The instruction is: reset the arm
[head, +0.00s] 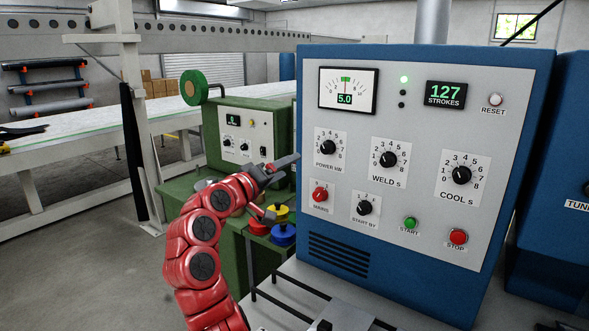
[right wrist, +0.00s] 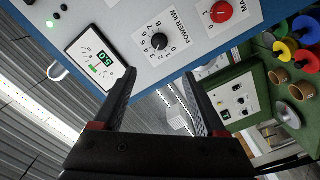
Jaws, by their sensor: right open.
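My right arm (head: 200,228) is red and jointed, and it rises from the bottom of the head view. My right gripper (head: 286,187) is open and empty, left of the blue and grey welder control panel (head: 420,245). In the right wrist view my right gripper (right wrist: 159,75) has its two dark fingers spread apart. The POWER KW knob (right wrist: 159,41) shows beyond the fingertips, with no contact visible. A white RESET button (head: 495,99) is at the panel's upper right. My left gripper is not in view.
A green machine (head: 240,140) stands behind my right gripper, with several coloured spools (head: 283,235) near it. The panel carries a red MAINS knob (head: 320,194), green START button (head: 410,223) and red STOP button (head: 458,237). A long white table (head: 60,148) is at left.

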